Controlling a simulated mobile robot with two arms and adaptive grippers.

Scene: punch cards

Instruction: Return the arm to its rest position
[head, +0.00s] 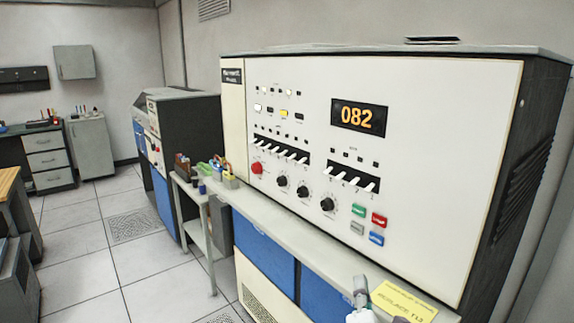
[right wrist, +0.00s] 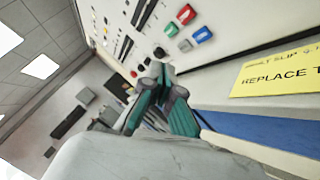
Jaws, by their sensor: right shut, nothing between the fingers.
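My right gripper (head: 361,291) is at the bottom of the head view, in front of the console's ledge and just left of a yellow slip. In the right wrist view its fingers (right wrist: 163,75) are closed together and empty, with the console panel beyond them. The rest of my right arm is mostly cut off by the lower edge of the head view. My left gripper is not in view.
The large console (head: 430,140) shows 082 and has switches, knobs and coloured buttons. A yellow slip (head: 404,301) reading "REPLACE" lies on its ledge. A side table (head: 196,215) holds small items further left. Open tiled floor (head: 95,255) lies at the left.

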